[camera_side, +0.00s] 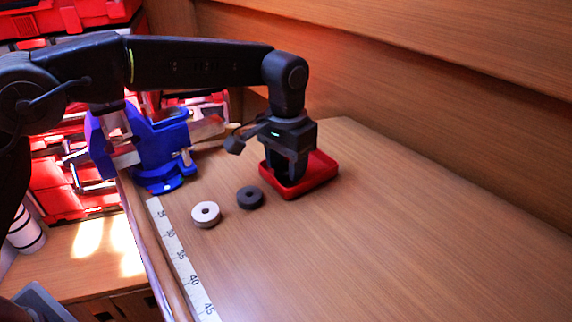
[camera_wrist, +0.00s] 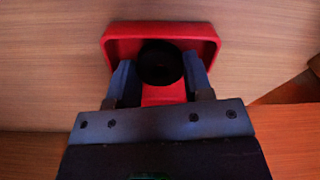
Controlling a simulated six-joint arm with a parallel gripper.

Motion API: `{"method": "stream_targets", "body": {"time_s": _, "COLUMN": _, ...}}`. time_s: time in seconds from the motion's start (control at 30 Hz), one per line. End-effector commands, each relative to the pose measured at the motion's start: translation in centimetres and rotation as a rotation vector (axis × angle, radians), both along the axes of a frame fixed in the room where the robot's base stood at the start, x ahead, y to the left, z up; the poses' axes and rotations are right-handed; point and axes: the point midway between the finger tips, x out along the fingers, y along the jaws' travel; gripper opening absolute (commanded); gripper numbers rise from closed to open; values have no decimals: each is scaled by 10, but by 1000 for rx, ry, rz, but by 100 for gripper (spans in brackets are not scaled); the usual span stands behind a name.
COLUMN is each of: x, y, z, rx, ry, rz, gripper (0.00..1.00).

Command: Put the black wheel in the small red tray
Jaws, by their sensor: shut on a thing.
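The small red tray (camera_side: 320,177) sits on the wooden bench, with my gripper (camera_side: 288,178) pointing down over it and its fingers inside the tray's outline. In the wrist view, the black wheel (camera_wrist: 160,60) is between my two fingers, and my gripper is shut on it. The tray's red rim (camera_wrist: 118,40) shows around and behind the wheel. In the side view I cannot make out the held wheel against my dark fingers. I cannot tell whether the wheel touches the tray floor.
A dark grey wheel (camera_side: 250,197) and a pale wheel (camera_side: 206,214) lie on the bench left of the tray. A blue vise (camera_side: 160,145) is at the bench's left edge, and a ruler strip (camera_side: 182,260) runs along that edge. The bench to the right is clear.

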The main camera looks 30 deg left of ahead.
Motion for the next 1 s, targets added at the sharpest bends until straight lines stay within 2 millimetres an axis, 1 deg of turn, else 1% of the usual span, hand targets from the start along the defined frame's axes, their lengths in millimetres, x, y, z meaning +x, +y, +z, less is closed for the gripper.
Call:
{"method": "stream_targets", "body": {"time_s": 0.03, "x": 0, "y": 0, "z": -5, "rx": 0, "ry": 1, "rz": 0, "gripper": 24}}
{"method": "stream_targets", "body": {"time_s": 0.1, "x": 0, "y": 0, "z": -8, "rx": -1, "ry": -1, "rz": 0, "gripper": 24}}
{"method": "stream_targets", "body": {"time_s": 0.47, "x": 0, "y": 1, "z": -11, "rx": 0, "ry": 0, "rz": 0, "gripper": 24}}
{"method": "stream_targets", "body": {"time_s": 0.5, "x": 0, "y": 1, "z": -12, "rx": 0, "ry": -1, "rz": 0, "gripper": 48}}
{"method": "stream_targets", "body": {"time_s": 0.6, "x": 0, "y": 1, "z": -11, "rx": 0, "ry": -1, "rz": 0, "gripper": 57}}
{"method": "stream_targets", "body": {"time_s": 0.87, "x": 0, "y": 1, "z": -9, "rx": -1, "ry": -2, "rz": 0, "gripper": 57}}
{"method": "stream_targets", "body": {"time_s": 0.97, "x": 1, "y": 0, "z": -1, "rx": -2, "ry": -4, "rz": 0, "gripper": 57}}
{"method": "stream_targets", "body": {"time_s": 1.0, "x": 1, "y": 0, "z": 4, "rx": -2, "ry": -4, "rz": 0, "gripper": 57}}
